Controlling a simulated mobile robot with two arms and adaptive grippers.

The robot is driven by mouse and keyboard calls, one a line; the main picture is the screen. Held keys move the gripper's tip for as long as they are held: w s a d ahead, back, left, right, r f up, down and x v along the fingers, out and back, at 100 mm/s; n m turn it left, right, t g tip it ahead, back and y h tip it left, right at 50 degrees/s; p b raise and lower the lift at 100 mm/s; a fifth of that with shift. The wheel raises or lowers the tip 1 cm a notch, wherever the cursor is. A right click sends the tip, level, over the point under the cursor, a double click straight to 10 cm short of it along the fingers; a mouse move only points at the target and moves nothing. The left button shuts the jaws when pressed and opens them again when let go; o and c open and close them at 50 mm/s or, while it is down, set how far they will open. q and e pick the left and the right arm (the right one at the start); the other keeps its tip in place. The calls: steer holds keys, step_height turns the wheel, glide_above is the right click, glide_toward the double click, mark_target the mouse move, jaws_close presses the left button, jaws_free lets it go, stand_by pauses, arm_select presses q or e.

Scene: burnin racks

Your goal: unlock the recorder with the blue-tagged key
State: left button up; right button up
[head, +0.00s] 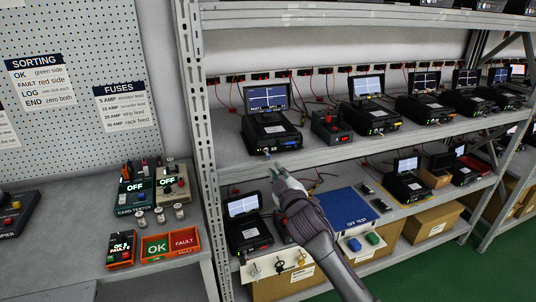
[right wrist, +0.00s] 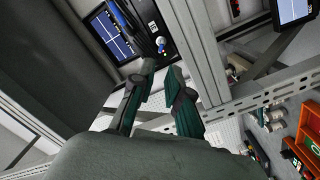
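The recorder (head: 273,130) is a black unit with a raised screen at the left end of the middle shelf; its front also shows in the right wrist view (right wrist: 148,20). A small blue and pale piece (head: 267,152), likely the blue-tagged key, is at the recorder's front lower edge, and shows in the right wrist view (right wrist: 161,46). I cannot tell whether it sits in a lock. My right gripper (head: 278,171) is just below and in front of it. In the right wrist view its fingers (right wrist: 158,82) are apart, with nothing visible gripped between them. My left gripper is out of view.
Another recorder (head: 245,224) stands on the lower shelf, above a white strip (head: 268,269) with hanging keys. The rack's upright post (head: 200,130) is close on the left. A blue mat (head: 344,208) lies right of my arm. Orange OK and FAULT bins (head: 170,258) stand on the left bench.

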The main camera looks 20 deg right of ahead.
mark_target(268, 155)
steer(key=w+p, duration=0.1)
steer(key=w, duration=0.8)
steer(key=shift+d, duration=0.1)
jaws_close()
